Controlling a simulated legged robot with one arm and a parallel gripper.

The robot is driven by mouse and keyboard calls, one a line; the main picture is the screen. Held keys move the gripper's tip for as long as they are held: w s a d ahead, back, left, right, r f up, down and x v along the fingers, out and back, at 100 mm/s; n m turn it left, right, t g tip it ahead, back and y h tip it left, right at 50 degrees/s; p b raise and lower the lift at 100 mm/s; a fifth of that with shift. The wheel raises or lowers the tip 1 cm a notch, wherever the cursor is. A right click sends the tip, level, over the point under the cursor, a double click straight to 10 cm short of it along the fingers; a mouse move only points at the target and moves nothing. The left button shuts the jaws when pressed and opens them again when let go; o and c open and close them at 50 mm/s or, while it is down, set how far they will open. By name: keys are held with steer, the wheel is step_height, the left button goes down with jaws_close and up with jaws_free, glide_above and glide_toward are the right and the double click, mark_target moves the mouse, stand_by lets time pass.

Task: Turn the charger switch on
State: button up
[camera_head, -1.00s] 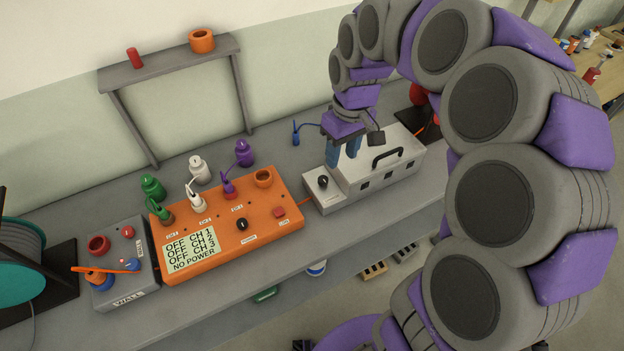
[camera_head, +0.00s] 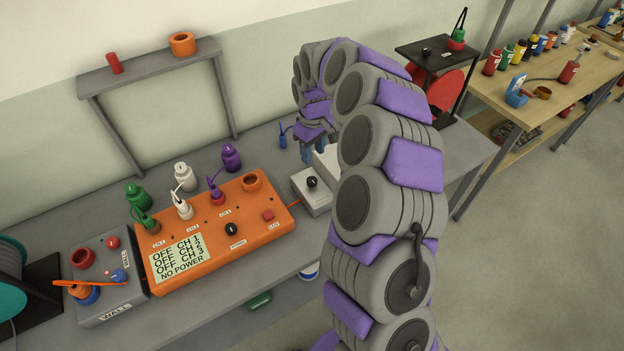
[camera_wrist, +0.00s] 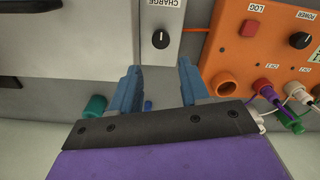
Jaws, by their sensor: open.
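The charger is a pale grey box (camera_head: 312,201) with a black knob switch (camera_head: 312,182), right of the orange panel on the bench. In the wrist view the black switch (camera_wrist: 160,39) sits below the label "CHARGE", its white mark pointing up in the picture. My gripper (camera_head: 314,150) is behind the switch in the head view, partly hidden by my arm. In the wrist view my gripper (camera_wrist: 158,72) is open and empty. Its blue fingers stand apart, with the switch beyond their tips and roughly between them. They do not appear to touch the switch.
A grey WALL box (camera_head: 118,291) stands at left. A blue plug (camera_head: 283,141) is behind my gripper. My arm hides most of the larger box beside the charger. A shelf (camera_head: 150,65) stands behind.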

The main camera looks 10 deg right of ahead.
mark_target(313, 180)
step_height(313, 180, down, 12)
steer(key=shift+f+b, duration=0.1)
steer(key=shift+b, duration=1.1)
steer(key=c, duration=0.8)
